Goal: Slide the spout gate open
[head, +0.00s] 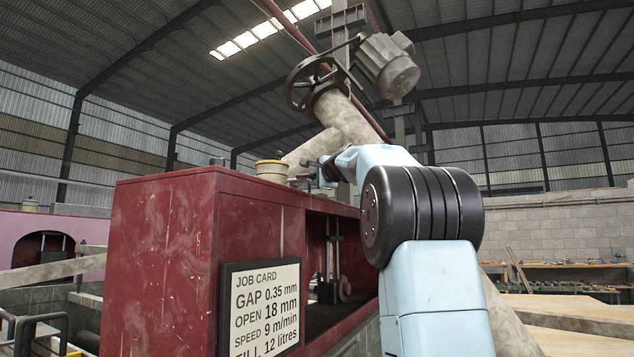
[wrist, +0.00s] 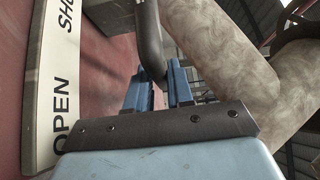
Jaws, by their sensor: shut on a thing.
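In the wrist view the two blue fingers of my gripper (wrist: 160,88) are closed around the lower end of a dark curved bar (wrist: 150,42), which looks like the spout gate's handle. A pale metal piece (wrist: 112,16) lies beside the bar and may be part of the gate. A pale strip (wrist: 48,90) at the left reads OPEN near the bottom and SHU at the top, its end cut off. The mottled grey spout pipe (wrist: 215,50) is just to the right. In the head view my gripper (head: 318,172) is small, at the pipe's (head: 310,148) lower end, above the red machine; the gate is hard to make out there.
The red machine housing (head: 190,260) fills the left front, with a job card (head: 262,310) on it and a yellowish-topped pot (head: 271,170) on its top. A black handwheel (head: 312,84) and a motor (head: 388,66) stand above the pipe. Benches are at the far right.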

